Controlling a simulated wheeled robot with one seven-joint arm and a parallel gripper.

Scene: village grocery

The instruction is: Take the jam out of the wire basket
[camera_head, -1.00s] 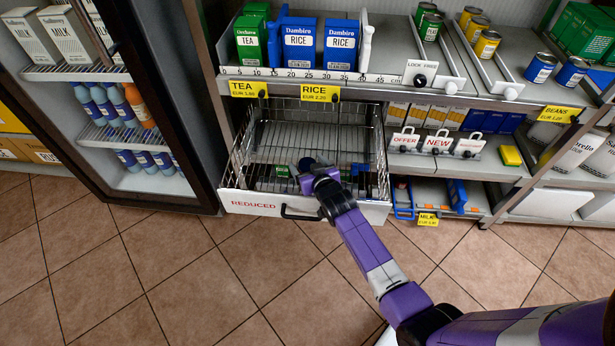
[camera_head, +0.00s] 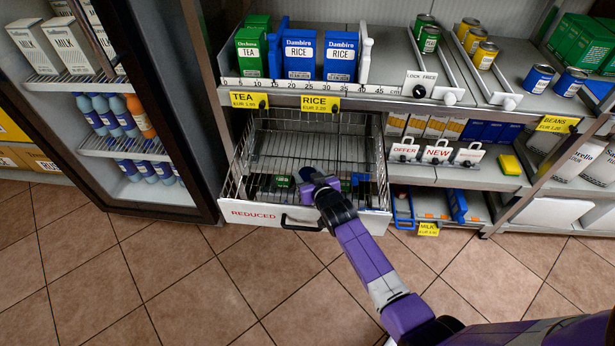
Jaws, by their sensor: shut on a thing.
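The wire basket (camera_head: 240,165) is a pulled-out wire drawer with a white front marked REDUCED, under the tea and rice shelf. My gripper (camera_head: 308,177) is inside the basket, low and right of its middle, seen from behind my purple wrist. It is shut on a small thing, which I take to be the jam. A dark bluish patch shows at the fingertips, but the wrist hides most of the held thing and I cannot tell whether it touches the basket floor. A small green item (camera_head: 283,181) lies in the basket just left of my gripper.
The shelf edge with TEA and RICE tags (camera_head: 319,103) overhangs the back of the basket. A black handle (camera_head: 301,222) sticks out of the basket front. An open-looking fridge (camera_head: 155,150) stands left. The tiled floor (camera_head: 170,270) in front is clear.

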